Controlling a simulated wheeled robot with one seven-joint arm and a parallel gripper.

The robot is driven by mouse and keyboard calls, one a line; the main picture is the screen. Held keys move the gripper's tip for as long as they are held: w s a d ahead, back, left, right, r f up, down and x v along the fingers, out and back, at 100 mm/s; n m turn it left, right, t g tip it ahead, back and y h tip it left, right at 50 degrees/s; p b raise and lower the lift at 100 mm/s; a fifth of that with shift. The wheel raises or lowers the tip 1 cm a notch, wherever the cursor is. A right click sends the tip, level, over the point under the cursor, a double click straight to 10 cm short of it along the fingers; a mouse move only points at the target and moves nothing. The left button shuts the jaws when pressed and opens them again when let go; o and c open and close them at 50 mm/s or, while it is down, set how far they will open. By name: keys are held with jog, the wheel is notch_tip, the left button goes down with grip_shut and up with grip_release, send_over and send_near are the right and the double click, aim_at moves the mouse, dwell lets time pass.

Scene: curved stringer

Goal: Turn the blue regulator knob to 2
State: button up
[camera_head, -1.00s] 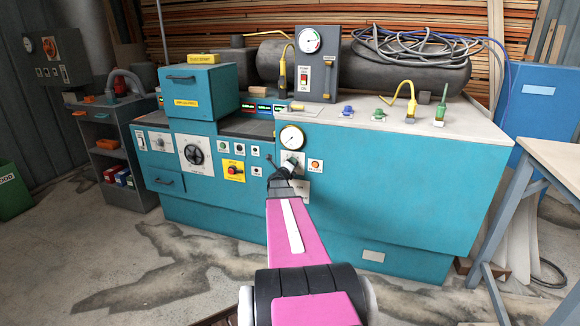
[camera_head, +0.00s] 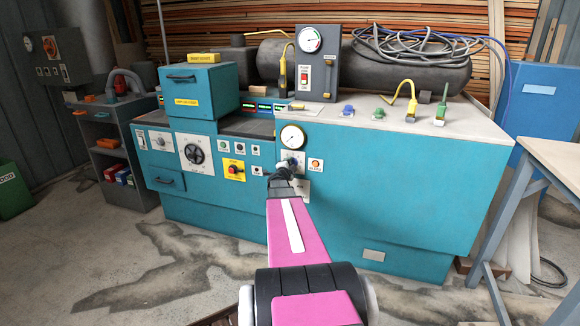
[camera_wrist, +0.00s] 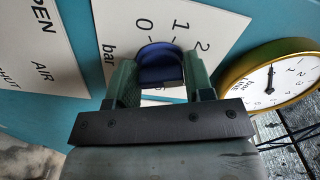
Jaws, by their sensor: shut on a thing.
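The blue regulator knob (camera_wrist: 160,66) sits on a white plate (camera_wrist: 118,22) marked 0, 1, 2 and "bar" in the wrist view. My gripper (camera_wrist: 160,84) has one green-grey finger on each side of the knob and is shut on it. No pointer mark on the knob is clear, so I cannot tell its setting. In the head view my gripper (camera_head: 283,169) is at the teal cabinet's front, just below a round gauge (camera_head: 292,137), and largely hides the knob.
A gold-rimmed gauge (camera_wrist: 272,76) is close to the right finger in the wrist view. An "OPEN/SHUT AIR" plate (camera_wrist: 40,45) lies to the left. A small orange button (camera_head: 315,163) is right of my gripper. Floor before the cabinet (camera_head: 400,180) is clear.

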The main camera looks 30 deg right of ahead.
jog(key=shift+w+d+n, duration=0.1)
jog(key=shift+d+n, duration=0.05)
jog(key=shift+n, duration=1.45)
jog(key=o, duration=0.9)
jog(key=shift+f, duration=0.1)
jog(key=shift+c, duration=0.2)
jog(key=v, duration=1.1)
